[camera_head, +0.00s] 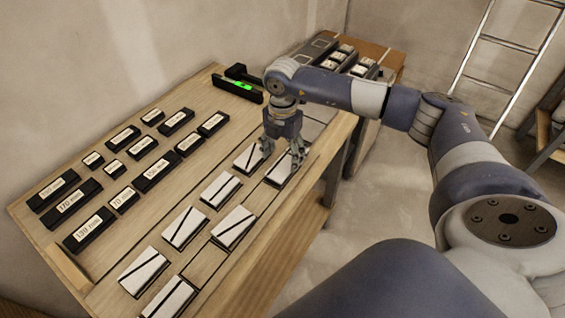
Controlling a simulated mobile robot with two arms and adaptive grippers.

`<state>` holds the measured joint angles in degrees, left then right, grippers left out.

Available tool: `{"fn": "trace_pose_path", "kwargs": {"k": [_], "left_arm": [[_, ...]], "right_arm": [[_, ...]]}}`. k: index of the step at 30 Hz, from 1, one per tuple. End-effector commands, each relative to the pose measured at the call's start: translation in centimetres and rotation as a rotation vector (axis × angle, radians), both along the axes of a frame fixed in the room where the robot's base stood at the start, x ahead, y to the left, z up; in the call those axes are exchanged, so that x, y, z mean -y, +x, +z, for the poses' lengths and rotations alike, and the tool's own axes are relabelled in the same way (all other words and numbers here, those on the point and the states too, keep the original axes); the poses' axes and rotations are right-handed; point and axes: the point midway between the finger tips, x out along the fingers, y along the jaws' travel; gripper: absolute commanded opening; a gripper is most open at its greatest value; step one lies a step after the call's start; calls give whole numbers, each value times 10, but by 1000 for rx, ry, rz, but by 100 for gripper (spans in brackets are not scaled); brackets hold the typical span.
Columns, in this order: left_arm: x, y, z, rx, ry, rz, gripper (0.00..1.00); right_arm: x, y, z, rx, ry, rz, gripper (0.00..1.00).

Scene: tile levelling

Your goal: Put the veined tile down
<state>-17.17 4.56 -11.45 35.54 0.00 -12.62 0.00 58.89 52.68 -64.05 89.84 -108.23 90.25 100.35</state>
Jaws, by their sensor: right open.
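Several white tiles, each crossed by a dark diagonal vein, lie in two rows along the front of the wooden workbench (98,262). My right gripper (282,157) is open at the far end of these rows, pointing down. One veined tile (279,174) lies right below its fingers, partly hidden by them. I cannot tell whether the fingers touch it. Another veined tile (244,161) lies just left of the gripper. Nearer veined tiles are at the middle (233,227) and the front (171,299). My left gripper is not in view.
Black blocks with white number labels (155,171) stand in rows on the left of the bench. A black level with a green vial (238,87) lies at the back. Dark trays (363,69) stand at the far end. A ladder (513,43) leans behind.

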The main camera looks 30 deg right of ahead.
Motion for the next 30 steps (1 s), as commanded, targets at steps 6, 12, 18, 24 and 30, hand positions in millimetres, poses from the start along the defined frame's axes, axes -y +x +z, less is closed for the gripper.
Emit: {"fn": "trace_pose_path", "kwargs": {"k": [6, 12, 18, 24, 30], "left_arm": [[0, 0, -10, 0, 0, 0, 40], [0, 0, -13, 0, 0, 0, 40], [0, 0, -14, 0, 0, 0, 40], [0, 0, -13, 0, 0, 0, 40], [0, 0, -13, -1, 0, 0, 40]], "right_arm": [[0, 1, 47, 5, 1, -1, 66], [0, 0, 75, 1, 0, 0, 66], [0, 0, 83, 0, 0, 0, 66], [0, 0, 83, 0, 0, 0, 66], [0, 0, 83, -1, 0, 0, 66]]}}
